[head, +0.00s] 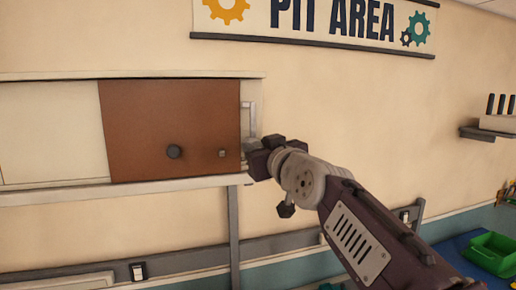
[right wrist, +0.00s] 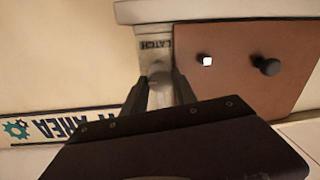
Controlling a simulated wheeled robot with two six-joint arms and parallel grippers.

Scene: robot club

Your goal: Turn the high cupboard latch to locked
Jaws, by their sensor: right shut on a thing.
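The high cupboard has a brown door (head: 135,115), and its right end is where my right gripper (head: 256,155) is. My left gripper is not in view.
The door carries a dark round knob (head: 174,152) and a small square fitting (head: 222,153). A PIT AREA banner (head: 330,22) hangs above right. A wall shelf (head: 480,133) and a green bin (head: 492,252) are at the right. The wall between banner and arm is clear.

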